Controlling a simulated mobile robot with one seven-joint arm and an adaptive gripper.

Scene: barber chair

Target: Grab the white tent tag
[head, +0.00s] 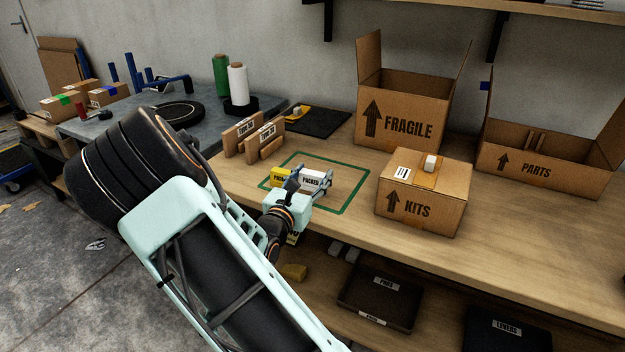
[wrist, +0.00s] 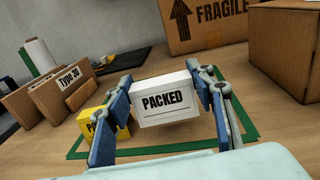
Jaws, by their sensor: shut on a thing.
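The white tent tag (wrist: 166,100), printed "PACKED", is between the fingers of my gripper (wrist: 166,108) in the wrist view. The gripper is shut on it, with one blue finger against each side. In the head view the white tag (head: 313,178) shows at the end of my gripper (head: 303,184), over the green taped outline. A yellow tag (wrist: 97,122) stands just left of the left finger, partly hidden by it. Whether the white tag touches the bench is hard to tell.
A green tape rectangle (head: 352,202) marks the wooden bench. Right of it stands the KITS box (head: 416,205); behind are the FRAGILE box (head: 405,126) and an open PARTS box (head: 535,172). Brown Type holders (head: 240,136) stand at left. A shelf (head: 530,8) hangs above.

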